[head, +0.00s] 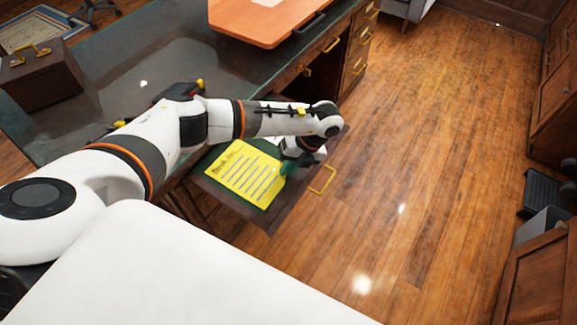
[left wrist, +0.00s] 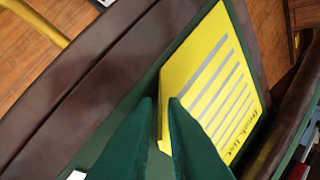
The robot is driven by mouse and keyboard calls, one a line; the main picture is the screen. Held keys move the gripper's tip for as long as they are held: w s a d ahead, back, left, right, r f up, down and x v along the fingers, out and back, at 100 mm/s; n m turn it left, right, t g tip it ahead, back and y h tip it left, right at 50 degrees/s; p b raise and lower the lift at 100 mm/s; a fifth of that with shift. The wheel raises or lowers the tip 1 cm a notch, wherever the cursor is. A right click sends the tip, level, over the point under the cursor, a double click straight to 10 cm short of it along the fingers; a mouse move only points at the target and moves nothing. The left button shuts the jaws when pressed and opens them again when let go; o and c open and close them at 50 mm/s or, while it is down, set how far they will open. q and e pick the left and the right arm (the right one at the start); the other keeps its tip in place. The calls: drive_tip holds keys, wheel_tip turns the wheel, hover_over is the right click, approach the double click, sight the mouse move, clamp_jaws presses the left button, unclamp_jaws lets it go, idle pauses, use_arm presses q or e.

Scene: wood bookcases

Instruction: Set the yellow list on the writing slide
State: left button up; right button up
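The yellow list (head: 246,174), with dark heading and ruled lines, lies on the green top of the pulled-out writing slide (head: 212,158). The list also shows in the left wrist view (left wrist: 215,75), appearing flat over the slide's green surface (left wrist: 118,128). My left gripper (head: 288,168) is low at the list's right edge. In the left wrist view its two green fingertips (left wrist: 160,98) are a little apart, one over the list's edge and one beside it. Whether they touch the list is hard to see. My right gripper is not in view.
The slide has a yellow handle (head: 322,180) at its outer end. The dark-topped desk (head: 120,100) carries a brown box (head: 42,75) and an orange-brown board (head: 262,20). Open wood floor (head: 420,150) lies to the right, with a grey bin (head: 540,228) at the far right.

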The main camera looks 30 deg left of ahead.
use_arm(q)
drive_tip(key=b+v, duration=0.1)
drive_tip(key=v, duration=1.1)
drive_tip(key=shift+b, duration=0.3)
drive_tip(key=shift+d, duration=0.15)
